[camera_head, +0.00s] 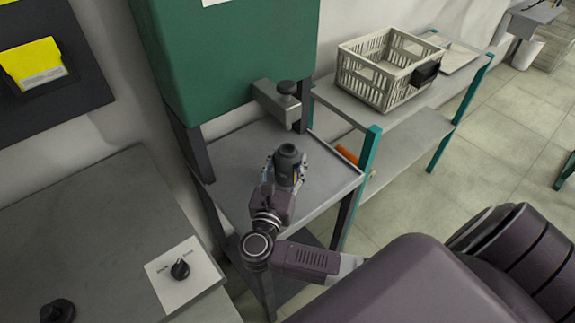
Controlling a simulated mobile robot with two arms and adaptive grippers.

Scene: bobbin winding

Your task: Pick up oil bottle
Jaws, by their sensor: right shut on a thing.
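The oil bottle (289,158) is dark with a rounded cap and appears upright above the grey tray-like shelf (227,163) under the green cabinet. My right gripper (287,172) is shut around the bottle, with its fingers on either side of it. The gripper and wrist hide the bottle's lower part, so I cannot tell whether it touches the shelf. My left gripper is not in view.
A beige crate (376,92) stands on the shelf unit at right. A grey bench with a rotary switch (180,269) is at lower left.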

